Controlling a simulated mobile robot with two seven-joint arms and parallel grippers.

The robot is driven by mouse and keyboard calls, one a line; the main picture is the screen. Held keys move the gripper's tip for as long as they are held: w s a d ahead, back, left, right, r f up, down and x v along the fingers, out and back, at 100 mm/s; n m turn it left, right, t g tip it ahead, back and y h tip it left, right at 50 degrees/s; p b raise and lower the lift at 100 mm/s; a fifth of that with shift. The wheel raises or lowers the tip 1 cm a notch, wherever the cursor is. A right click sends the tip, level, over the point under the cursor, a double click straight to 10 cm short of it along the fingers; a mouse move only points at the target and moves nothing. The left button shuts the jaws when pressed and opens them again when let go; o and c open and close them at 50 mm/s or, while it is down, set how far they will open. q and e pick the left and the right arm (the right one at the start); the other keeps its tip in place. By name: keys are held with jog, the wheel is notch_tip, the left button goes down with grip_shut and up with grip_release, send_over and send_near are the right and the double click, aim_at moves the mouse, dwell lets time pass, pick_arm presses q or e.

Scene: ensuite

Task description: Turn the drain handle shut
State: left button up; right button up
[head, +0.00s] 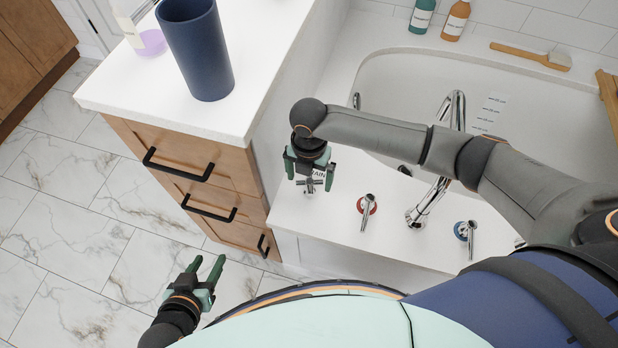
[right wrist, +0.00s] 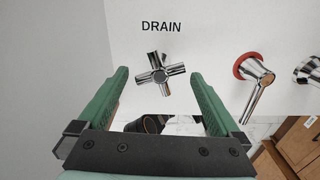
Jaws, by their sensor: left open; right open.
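The drain handle (right wrist: 160,75) is a chrome cross-shaped knob under the printed word DRAIN on the white tub deck. In the right wrist view it sits ahead of my right gripper (right wrist: 160,90), between the lines of its two green fingers and apart from them. In the head view the drain handle (head: 311,184) shows just below my right gripper (head: 307,170), which partly covers it and the label. My right gripper is open and empty, above the handle. My left gripper (head: 207,268) is open and empty, low over the floor at the left.
A red-ringed tap lever (head: 366,208), a chrome spout (head: 425,205) and a blue-ringed lever (head: 466,232) stand right of the drain handle. The white counter (head: 135,92) with a blue cup (head: 197,50) is at left, above wooden drawers (head: 190,160). The tub (head: 400,75) lies behind.

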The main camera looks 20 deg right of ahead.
jog(key=shift+f, duration=0.2)
grip_shut()
dwell(0.8)
